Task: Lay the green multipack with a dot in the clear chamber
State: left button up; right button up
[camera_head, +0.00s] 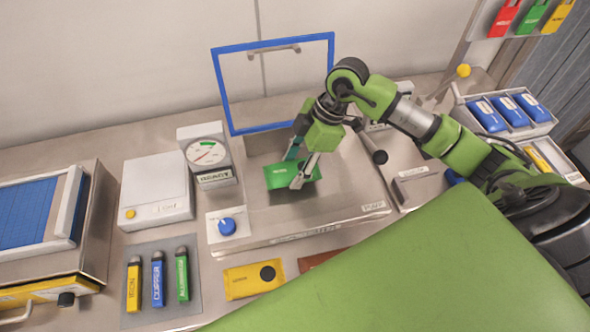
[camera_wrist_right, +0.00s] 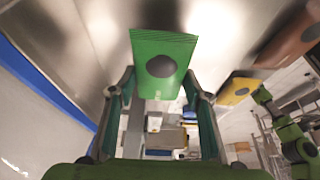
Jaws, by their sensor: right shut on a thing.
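The green multipack (camera_head: 280,178) is in my right gripper (camera_head: 300,172), which is shut on it. The right wrist view shows the green multipack (camera_wrist_right: 163,55) with a dark round dot on its face. In the head view it is over the steel floor of the vacuum chamber (camera_head: 340,195); I cannot tell whether it touches the floor. The chamber's clear lid (camera_head: 222,85), framed in blue, stands open at the back. My left gripper does not show in the head view; a green arm at the right of the wrist view has unclear jaws.
A yellow pack (camera_head: 252,281) with a dark dot and a brown pack (camera_head: 318,260) lie in front of the chamber. A gauge (camera_head: 206,152), a blue button (camera_head: 227,226) and a white scale (camera_head: 155,190) stand left. Blue packs (camera_head: 508,112) fill a tray at right.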

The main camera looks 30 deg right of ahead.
notch_tip(320, 180, down, 2)
jog(key=shift+f+p, duration=0.1)
jog(key=shift+p, duration=0.4)
jog(key=shift+s+f, duration=0.1)
jog(key=shift+f, duration=0.2)
jog(key=o, duration=1.2)
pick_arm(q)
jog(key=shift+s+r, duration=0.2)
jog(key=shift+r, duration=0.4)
pick_arm(e)
jog(key=shift+r, duration=0.25)
jog(key=shift+d+r+b, duration=0.2)
jog(key=shift+r+b, duration=0.05)
jog(key=shift+b, duration=0.1)
jog(key=b+v, duration=0.2)
jog(key=v, duration=0.8)
jog(key=shift+d+r+b, duration=0.1)
jog(key=shift+r+b, duration=0.1)
jog(key=shift+b, duration=0.2)
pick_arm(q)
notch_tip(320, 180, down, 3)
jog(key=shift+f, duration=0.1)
pick_arm(e)
jog(key=shift+d+r, duration=0.15)
jog(key=shift+r, duration=0.25)
